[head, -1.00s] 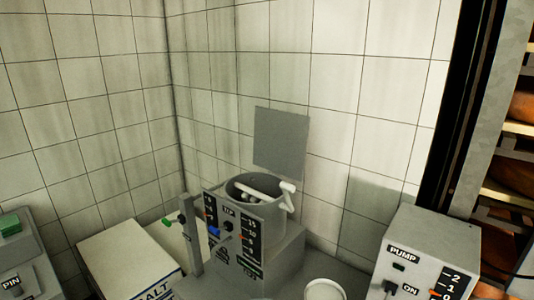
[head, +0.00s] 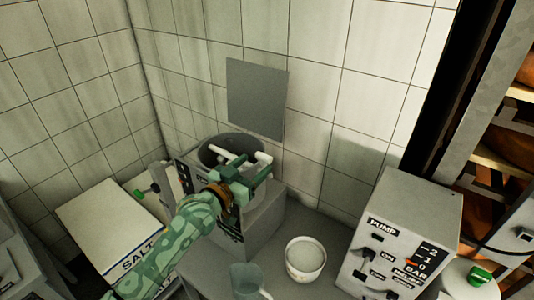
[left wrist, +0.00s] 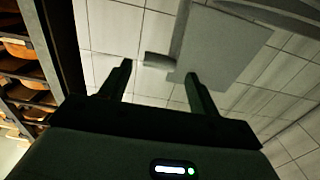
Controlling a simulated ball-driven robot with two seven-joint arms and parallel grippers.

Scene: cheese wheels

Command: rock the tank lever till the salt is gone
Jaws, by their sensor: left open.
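The round grey tank (head: 207,152) stands on a grey block behind a control panel, which my arm now mostly covers. A white lever (head: 263,157) sticks out at the tank's right rim, and a white rod (head: 215,150) shows inside the tank. My left gripper (head: 250,170), green, is open over the front right of the tank, its fingers close to the lever. I cannot tell if they touch it. In the left wrist view the open fingers (left wrist: 160,85) have nothing visible between them but tiled wall. Salt inside the tank cannot be made out. My right gripper is not in view.
A cream box marked SALT (head: 105,222) stands at left. A white bowl (head: 305,262) and a translucent jug (head: 248,280) stand on the grey bench. A pump box (head: 415,210) is at right. A flat grey plate (head: 256,98) is behind the tank, before the tiled wall.

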